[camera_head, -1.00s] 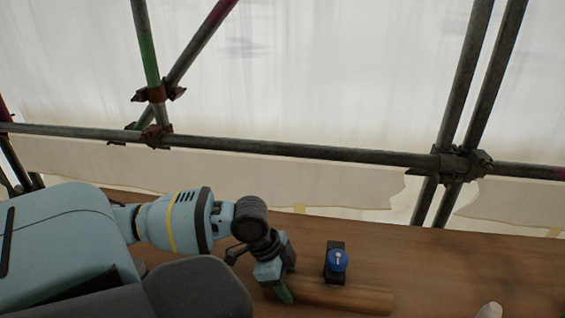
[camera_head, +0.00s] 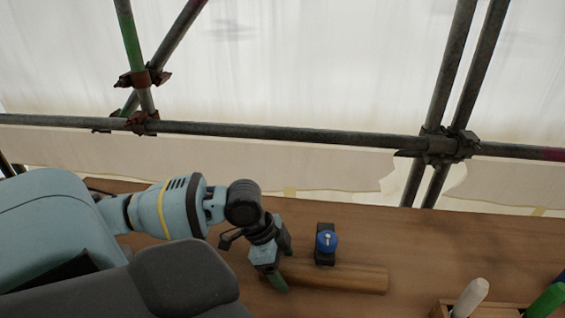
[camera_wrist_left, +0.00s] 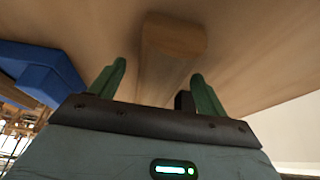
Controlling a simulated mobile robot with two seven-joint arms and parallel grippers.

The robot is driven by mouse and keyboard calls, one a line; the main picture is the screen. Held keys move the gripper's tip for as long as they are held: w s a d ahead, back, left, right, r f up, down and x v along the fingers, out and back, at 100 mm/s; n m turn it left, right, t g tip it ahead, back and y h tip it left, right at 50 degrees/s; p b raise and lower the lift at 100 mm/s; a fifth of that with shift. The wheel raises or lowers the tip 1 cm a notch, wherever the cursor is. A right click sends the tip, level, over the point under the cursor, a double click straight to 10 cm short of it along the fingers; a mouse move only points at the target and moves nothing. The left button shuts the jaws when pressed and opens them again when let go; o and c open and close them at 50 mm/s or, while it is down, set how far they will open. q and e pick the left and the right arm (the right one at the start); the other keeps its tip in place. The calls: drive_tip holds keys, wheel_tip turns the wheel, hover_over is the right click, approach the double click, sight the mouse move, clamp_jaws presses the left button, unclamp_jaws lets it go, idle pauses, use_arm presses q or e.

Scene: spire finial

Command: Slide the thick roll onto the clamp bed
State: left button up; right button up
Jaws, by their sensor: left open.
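A thick wooden roll (camera_head: 345,277) lies on its side on the brown bench. A black block with a blue round knob (camera_head: 326,242) stands just behind it; I cannot tell whether it is the clamp bed. My left gripper (camera_head: 281,266) is at the roll's left end, pointing down. Its jaws are open, and the arm hides that end of the roll. In the left wrist view the roll (camera_wrist_left: 172,55) runs between the two green fingers (camera_wrist_left: 156,80), with gaps on both sides. My right gripper is not in view.
A wooden box (camera_head: 440,309) with white and green handles stands at the bottom right of the bench (camera_head: 430,245). Scaffold tubes (camera_head: 270,132) run behind the bench. A blue object (camera_wrist_left: 45,72) shows at left in the wrist view.

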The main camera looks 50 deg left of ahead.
use_arm(q)
drive_tip(key=p+v, duration=0.2)
drive_tip(key=v, duration=0.5)
drive_tip(key=shift+s+a+r, duration=0.1)
drive_tip(key=shift+r, duration=0.25)
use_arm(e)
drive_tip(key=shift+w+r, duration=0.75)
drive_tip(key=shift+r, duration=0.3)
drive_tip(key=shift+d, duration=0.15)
